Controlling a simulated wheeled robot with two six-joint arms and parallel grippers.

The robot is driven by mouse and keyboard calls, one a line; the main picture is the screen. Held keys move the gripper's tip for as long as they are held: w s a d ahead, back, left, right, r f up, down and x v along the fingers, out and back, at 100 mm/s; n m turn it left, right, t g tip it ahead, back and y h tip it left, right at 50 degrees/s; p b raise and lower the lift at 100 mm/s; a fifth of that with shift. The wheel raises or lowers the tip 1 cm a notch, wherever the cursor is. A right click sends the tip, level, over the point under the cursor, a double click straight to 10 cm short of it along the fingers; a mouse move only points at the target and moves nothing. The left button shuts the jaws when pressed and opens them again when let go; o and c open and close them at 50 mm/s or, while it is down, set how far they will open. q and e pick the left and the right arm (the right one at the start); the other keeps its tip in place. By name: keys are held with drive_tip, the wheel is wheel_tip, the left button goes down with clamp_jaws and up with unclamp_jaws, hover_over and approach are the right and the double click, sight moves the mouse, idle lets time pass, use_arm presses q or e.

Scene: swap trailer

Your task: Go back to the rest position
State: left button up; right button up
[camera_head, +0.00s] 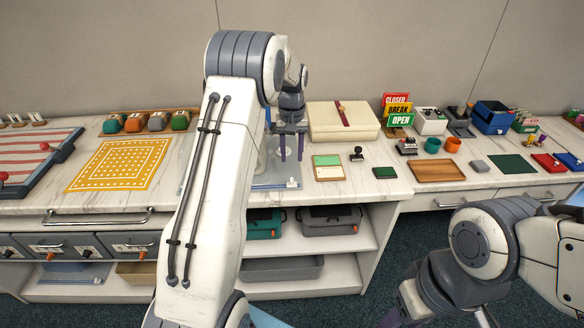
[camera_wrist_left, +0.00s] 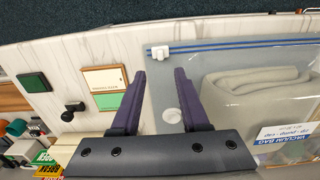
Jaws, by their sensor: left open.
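My left gripper (camera_head: 291,147) is open above the counter, with its purple fingers pointing down. The left wrist view shows its two fingers (camera_wrist_left: 160,85) apart, with nothing between them. Below and beside it lies a clear vacuum bag (camera_wrist_left: 230,65) with a blue zip strip, a white slider and a rolled grey cloth inside; in the head view the bag (camera_head: 272,180) is largely hidden behind my left arm. My right arm is at the lower right of the head view; its gripper is not clearly visible.
A cream box (camera_head: 342,121) stands behind the gripper. A green-and-white card (camera_head: 327,167), a black stamp (camera_head: 357,153) and a dark green pad (camera_head: 385,172) lie to the right. A wooden tray (camera_head: 437,171) and cups sit farther right. A yellow patterned mat (camera_head: 120,164) lies left.

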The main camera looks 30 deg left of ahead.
use_arm(q)
drive_tip(key=shift+r, duration=0.8)
